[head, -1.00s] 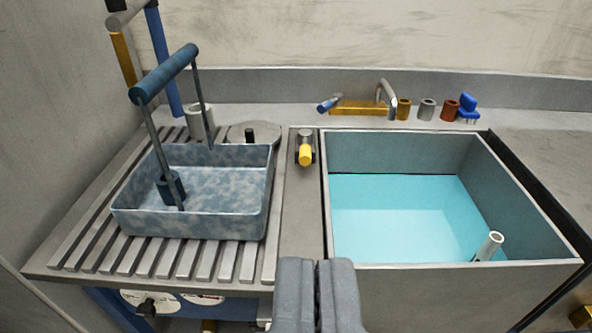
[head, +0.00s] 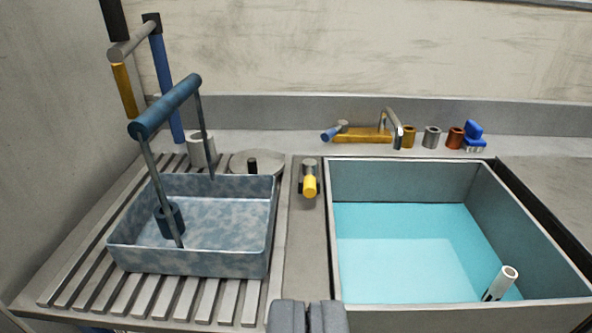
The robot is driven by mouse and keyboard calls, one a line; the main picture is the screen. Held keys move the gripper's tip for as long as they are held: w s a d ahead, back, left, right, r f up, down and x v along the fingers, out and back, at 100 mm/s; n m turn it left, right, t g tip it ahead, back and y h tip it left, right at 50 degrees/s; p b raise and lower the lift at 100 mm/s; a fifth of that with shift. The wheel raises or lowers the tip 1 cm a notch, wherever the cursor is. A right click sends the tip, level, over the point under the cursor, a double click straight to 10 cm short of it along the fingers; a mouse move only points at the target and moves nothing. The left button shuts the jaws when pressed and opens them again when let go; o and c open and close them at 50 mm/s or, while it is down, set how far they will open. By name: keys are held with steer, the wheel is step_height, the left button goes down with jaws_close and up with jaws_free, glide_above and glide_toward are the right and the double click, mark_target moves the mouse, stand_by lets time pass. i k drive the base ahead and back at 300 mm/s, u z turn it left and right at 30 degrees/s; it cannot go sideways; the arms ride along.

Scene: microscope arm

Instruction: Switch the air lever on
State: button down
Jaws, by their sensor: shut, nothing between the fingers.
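A short lever with a yellow end (head: 310,186) and a grey pivot sits on the narrow metal strip between the slatted rack and the basin. Its yellow end points toward me. No label shows, so I cannot tell for sure that it is the air lever. My gripper (head: 307,316) is at the bottom edge of the head view, below the lever in the picture and apart from it. Its two grey fingers are shut with nothing between them. Only the finger ends show.
A mottled blue tray (head: 122,262) with a tall handle (head: 166,106) stands on the slatted rack (head: 62,296) at left. A basin (head: 412,312) of blue liquid is at right. A yellow tap (head: 360,135) with a blue handle stands behind it, beside small cups.

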mark_target(309, 165)
steer(key=u, duration=0.1)
steer(key=i, duration=1)
steer(key=z, duration=0.15)
